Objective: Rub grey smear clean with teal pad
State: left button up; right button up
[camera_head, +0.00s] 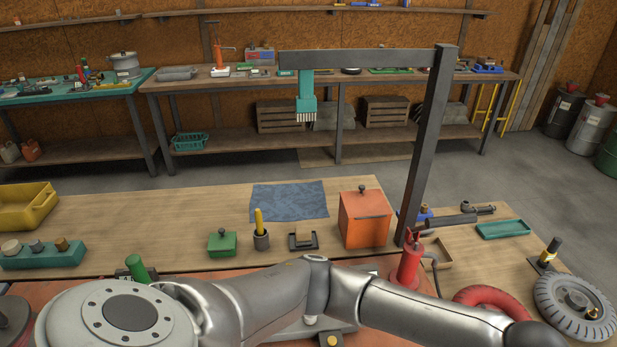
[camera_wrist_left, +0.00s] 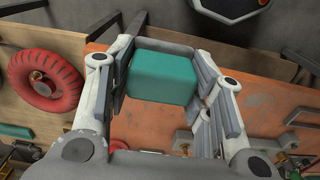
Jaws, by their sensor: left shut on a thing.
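The teal pad (camera_wrist_left: 160,78) is a block with rounded edges, held between the fingers of my left gripper (camera_wrist_left: 166,52) in the left wrist view. The fingers are shut on its sides. Below it is a worn orange surface (camera_wrist_left: 150,128) with small dark scuffs; I cannot tell whether the pad touches it. I cannot make out the grey smear in either view. In the head view my left arm crosses the bottom of the picture, and its gripper does not show. My right gripper is not in view.
A dark post with an overhead beam (camera_head: 428,140) rises behind my arm. An orange box (camera_head: 366,218), a green box (camera_head: 222,243) and a blue cloth (camera_head: 289,201) are on the wooden bench.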

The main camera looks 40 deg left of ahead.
pick_arm(q)
jog(key=o, duration=0.6)
jog(key=c, duration=0.6)
